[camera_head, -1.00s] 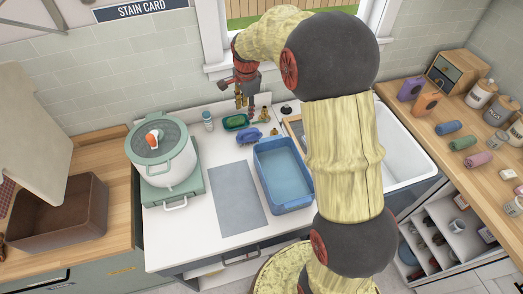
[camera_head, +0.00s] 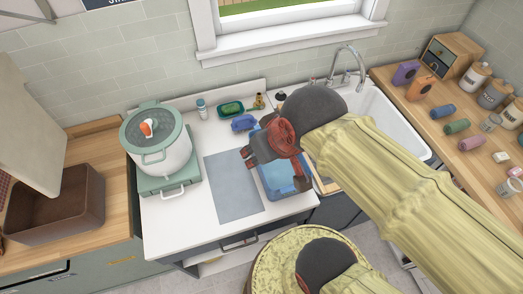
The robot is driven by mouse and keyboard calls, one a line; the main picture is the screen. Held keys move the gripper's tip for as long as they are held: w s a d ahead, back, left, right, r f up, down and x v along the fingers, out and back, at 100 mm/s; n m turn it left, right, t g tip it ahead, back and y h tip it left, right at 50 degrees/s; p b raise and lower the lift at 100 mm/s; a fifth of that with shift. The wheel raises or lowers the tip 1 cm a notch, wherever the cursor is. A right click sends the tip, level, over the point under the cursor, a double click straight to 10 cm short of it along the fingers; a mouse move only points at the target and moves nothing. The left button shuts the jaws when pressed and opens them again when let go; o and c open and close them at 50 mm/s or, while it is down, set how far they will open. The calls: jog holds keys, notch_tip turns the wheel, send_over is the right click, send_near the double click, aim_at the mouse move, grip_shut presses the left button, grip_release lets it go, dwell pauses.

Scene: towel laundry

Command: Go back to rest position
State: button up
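My arm reaches in from the lower right in the head view, with pale yellow sleeves and dark joints. My gripper (camera_head: 252,158) is at its end, dark with a red wrist part. It hangs above the counter in front of the blue basin (camera_head: 283,186) and hides part of it. The fingers are small and seen from above, so I cannot tell whether they are open or shut. No held object shows at the gripper.
A lidded pot (camera_head: 158,145) stands on a green burner (camera_head: 174,186) to the left. A grey mat (camera_head: 232,186) lies flat beside the basin. A brown box (camera_head: 58,210) is at far left. A sink (camera_head: 395,125) lies behind my arm.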

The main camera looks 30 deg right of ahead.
jog(key=shift+s+f, duration=0.1)
notch_tip(320, 180, down, 10)
jog(key=b, duration=1)
dwell(0.5)
